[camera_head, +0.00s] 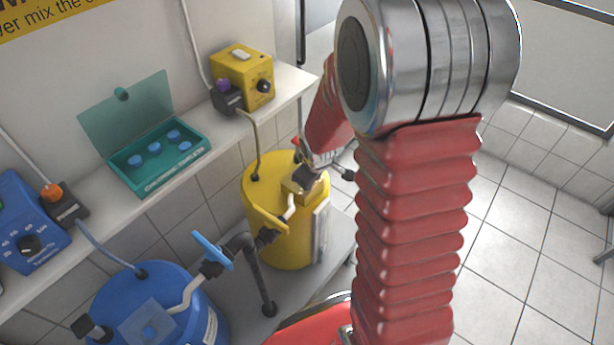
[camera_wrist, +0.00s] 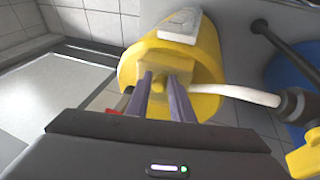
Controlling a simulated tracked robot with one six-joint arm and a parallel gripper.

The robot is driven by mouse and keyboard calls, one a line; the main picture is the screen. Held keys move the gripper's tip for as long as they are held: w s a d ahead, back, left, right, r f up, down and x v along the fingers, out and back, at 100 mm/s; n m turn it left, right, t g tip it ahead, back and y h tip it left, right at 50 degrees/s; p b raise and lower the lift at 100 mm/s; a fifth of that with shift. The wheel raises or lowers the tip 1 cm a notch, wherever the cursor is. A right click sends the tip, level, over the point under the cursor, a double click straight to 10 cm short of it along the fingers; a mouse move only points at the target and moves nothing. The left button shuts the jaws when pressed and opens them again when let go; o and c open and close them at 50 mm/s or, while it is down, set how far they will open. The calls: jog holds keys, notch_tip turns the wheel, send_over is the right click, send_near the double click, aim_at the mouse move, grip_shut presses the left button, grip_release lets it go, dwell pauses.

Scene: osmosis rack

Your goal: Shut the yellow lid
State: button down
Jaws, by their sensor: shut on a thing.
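The yellow tank (camera_head: 270,217) stands beneath the shelf, and its round end fills much of the wrist view (camera_wrist: 207,62). The small yellow lid (camera_head: 291,187) is at the top of the tank; it also shows as a pale yellow block in the wrist view (camera_wrist: 165,66). My gripper (camera_head: 305,178) is at the lid, partly hidden by my arm in the head view. In the wrist view its two fingers (camera_wrist: 162,90) are shut on a yellow part of the lid. I cannot tell the lid's exact angle.
A white pipe (camera_wrist: 245,95) runs beside the fingers to a dark fitting. A blue tank (camera_head: 190,300) and a blue valve handle (camera_head: 212,250) are to the left. The shelf (camera_head: 190,166) carries a teal tablet box (camera_head: 160,155) and a yellow pump (camera_head: 243,75). Open tiled floor lies right.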

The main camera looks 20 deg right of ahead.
jog(key=shift+s+d+f, duration=0.1)
jog(key=shift+s+f, duration=0.4)
jog(key=shift+f, duration=0.15)
jog(key=c, duration=1.6)
grip_release()
jog(key=shift+c, duration=0.2)
jog(key=shift+w+v, duration=0.15)
jog(key=shift+v, duration=2.2)
jog(key=shift+w+v, duration=0.15)
jog(key=shift+v, duration=2.2)
jog(key=shift+w+v, duration=0.15)
jog(key=shift+v, duration=2.25)
jog(key=shift+d+r, duration=0.1)
jog(key=shift+r, duration=0.05)
